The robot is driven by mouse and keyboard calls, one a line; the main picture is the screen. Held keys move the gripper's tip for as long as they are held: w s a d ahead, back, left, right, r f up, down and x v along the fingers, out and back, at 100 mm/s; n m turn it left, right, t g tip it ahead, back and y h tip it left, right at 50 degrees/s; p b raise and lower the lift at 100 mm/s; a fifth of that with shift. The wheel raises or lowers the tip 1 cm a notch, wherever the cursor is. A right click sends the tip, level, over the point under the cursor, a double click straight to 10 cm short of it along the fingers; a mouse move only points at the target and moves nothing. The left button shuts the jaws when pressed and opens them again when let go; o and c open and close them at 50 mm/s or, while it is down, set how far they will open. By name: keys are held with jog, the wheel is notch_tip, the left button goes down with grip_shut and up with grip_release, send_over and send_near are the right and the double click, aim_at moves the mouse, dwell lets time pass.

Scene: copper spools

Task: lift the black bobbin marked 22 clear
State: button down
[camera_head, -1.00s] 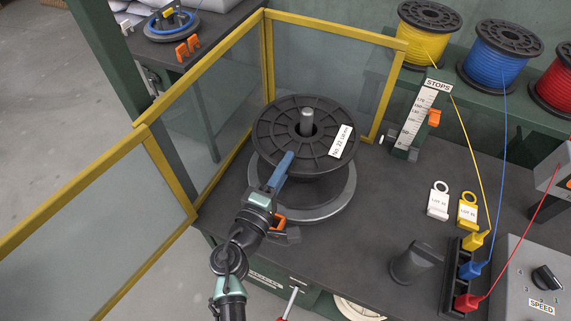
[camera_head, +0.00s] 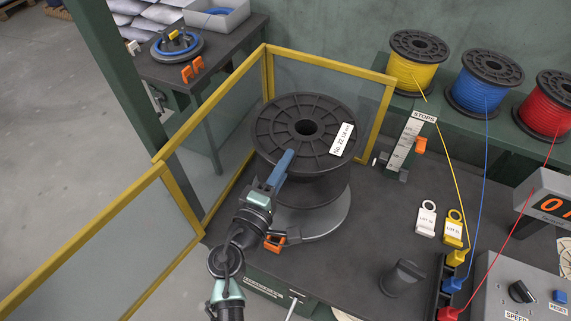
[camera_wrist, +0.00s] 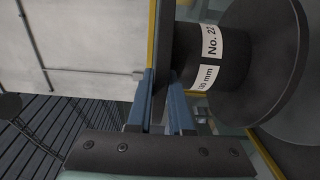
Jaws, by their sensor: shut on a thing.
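The black bobbin (camera_head: 275,133) carries a white label reading No. 22 on its top flange. It is upright above a round grey plate (camera_head: 342,218). Its centre hole is dark, and no spindle tip shows through it. My gripper (camera_head: 288,157) is shut on the near edge of the top flange. In the wrist view, my blue fingers (camera_wrist: 163,100) are on either side of the flange, and the bobbin's core (camera_wrist: 196,48) shows the No. 22 label beside them. The spindle and any gap under the bobbin are hidden.
A yellow-framed clear guard (camera_head: 330,85) stands close behind and left of the bobbin. A post marked STOPS (camera_head: 402,145) with an orange clip is to the right. Yellow, blue and red wire spools (camera_head: 487,82) stand behind. A black knob-like piece (camera_head: 403,278) stands on the bench at front right.

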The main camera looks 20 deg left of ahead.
notch_tip(320, 180, up, 14)
jog(key=p, duration=1)
jog(key=shift+p, duration=0.3)
jog(key=shift+r, duration=0.1)
